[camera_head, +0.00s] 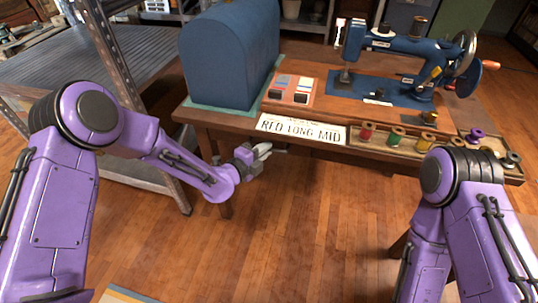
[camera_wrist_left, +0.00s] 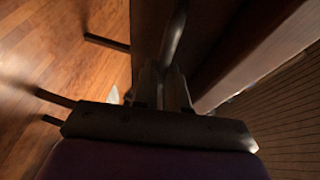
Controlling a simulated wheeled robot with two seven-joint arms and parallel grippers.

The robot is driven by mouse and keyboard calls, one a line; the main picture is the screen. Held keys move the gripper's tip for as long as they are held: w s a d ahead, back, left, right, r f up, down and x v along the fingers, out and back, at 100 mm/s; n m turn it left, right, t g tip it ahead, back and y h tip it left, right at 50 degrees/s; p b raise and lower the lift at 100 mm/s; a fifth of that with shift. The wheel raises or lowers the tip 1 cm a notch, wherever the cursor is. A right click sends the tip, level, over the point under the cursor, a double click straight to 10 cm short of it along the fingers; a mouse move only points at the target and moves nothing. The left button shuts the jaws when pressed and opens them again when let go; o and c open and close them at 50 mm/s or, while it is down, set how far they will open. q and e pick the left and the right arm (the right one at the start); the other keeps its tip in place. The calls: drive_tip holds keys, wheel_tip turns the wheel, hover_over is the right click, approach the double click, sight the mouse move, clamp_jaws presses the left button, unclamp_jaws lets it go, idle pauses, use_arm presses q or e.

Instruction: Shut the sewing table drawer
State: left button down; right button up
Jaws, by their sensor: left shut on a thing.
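The sewing table (camera_head: 222,122) stands ahead of me, with a brown wooden top. My left gripper (camera_head: 262,152) is just below its front edge, left of the middle. In the left wrist view my left gripper (camera_wrist_left: 163,88) is shut on a curved metal handle (camera_wrist_left: 174,38). Dark wooden panels (camera_wrist_left: 144,30) show beside the handle, but the view is dim and I cannot tell how far the drawer stands out. In the head view the drawer is hidden under the tabletop edge. My right arm is at the lower right; its gripper is out of view.
On the table are a blue domed cover (camera_head: 230,55), a blue sewing machine (camera_head: 405,60), a card reading RED LONG MID (camera_head: 300,130) and a tray of thread spools (camera_head: 366,132). A metal shelf (camera_head: 85,60) stands at the left.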

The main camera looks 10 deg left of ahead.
use_arm(q)
drive_tip(key=shift+w+r, duration=0.15)
drive_tip(key=c, duration=1.4)
unclamp_jaws()
drive_tip(key=shift+o, duration=1.1)
drive_tip(key=shift+w, duration=0.15)
drive_tip(key=v, duration=1)
drive_tip(key=shift+s, duration=0.3)
drive_tip(key=shift+a, duration=0.1)
